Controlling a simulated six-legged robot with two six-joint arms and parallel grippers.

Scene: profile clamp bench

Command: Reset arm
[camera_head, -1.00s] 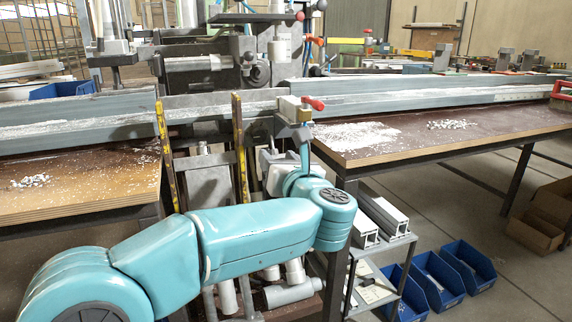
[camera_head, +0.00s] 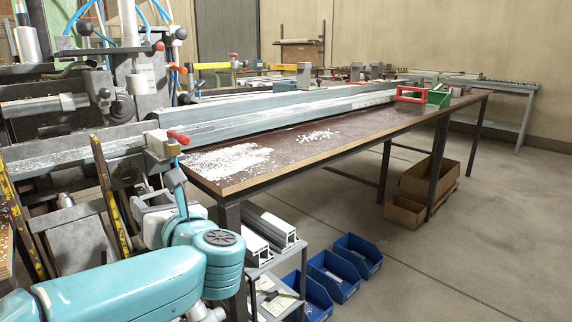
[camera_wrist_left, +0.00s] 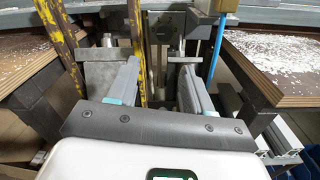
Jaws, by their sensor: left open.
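My left arm (camera_head: 130,285) is teal and comes in from the lower left of the head view. Its white wrist and gripper (camera_head: 150,205) are at the front of the clamp bench, below a clamp with a red handle (camera_head: 177,137). In the left wrist view my left gripper (camera_wrist_left: 160,78) has its two grey fingers apart, with nothing held between them. Beyond the fingers are grey machine parts between two yellow-black striped bars (camera_wrist_left: 137,40) and a blue hose (camera_wrist_left: 217,45). My right gripper is in neither view.
A long grey profile rail (camera_head: 280,108) runs along the brown bench (camera_head: 300,150), which has white chips on it. White profiles (camera_head: 270,228) lie on a small rack below. Blue bins (camera_head: 333,278) and cardboard boxes (camera_head: 425,185) stand on the floor. The floor at right is open.

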